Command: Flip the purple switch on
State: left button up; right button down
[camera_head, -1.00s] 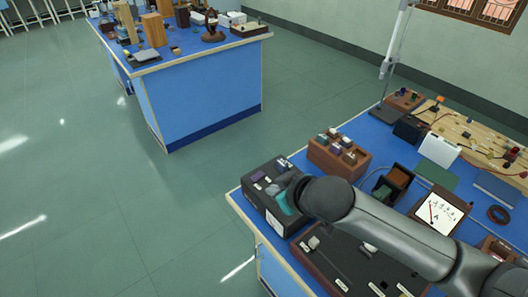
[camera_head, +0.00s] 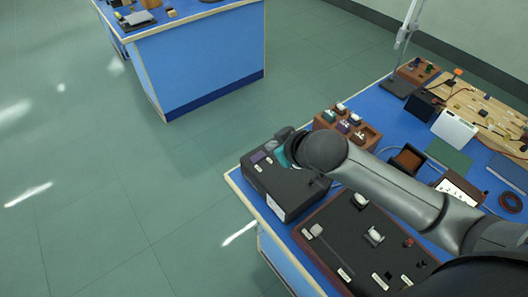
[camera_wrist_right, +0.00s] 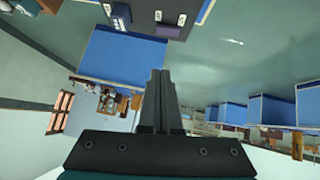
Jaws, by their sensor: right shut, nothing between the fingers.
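A dark box (camera_head: 288,190) stands at the near left corner of the blue bench, partly behind my right arm. Its top carries a small purple piece (camera_head: 257,157) with pale marks beside it. This piece may be the purple switch; its lever position is too small to tell. My right gripper shows in the wrist view (camera_wrist_right: 163,72), its two fingers together and empty. In the head view my right wrist is over the back right part of the dark box, and the fingertips are not clear. My left gripper is not in view.
A dark panel with a red-brown frame (camera_head: 307,245) and several small parts lies right of the box. Behind stands a wooden block (camera_head: 372,137) with coloured pieces. A white box (camera_head: 454,130) is farther right. Open green floor (camera_head: 110,200) lies left of the bench.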

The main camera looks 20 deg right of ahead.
jog(key=b, duration=0.2)
send_over(259, 152)
jog(key=s, duration=0.3)
notch_tip(259, 152, down, 6)
jog(key=shift+w+r, duration=0.1)
jog(key=shift+r, duration=0.1)
jog(key=shift+d+f, duration=0.2)
jog(key=shift+f, duration=1.05)
jog(key=shift+d+f, duration=0.1)
jog(key=shift+f, duration=0.55)
jog(key=shift+f, duration=0.1)
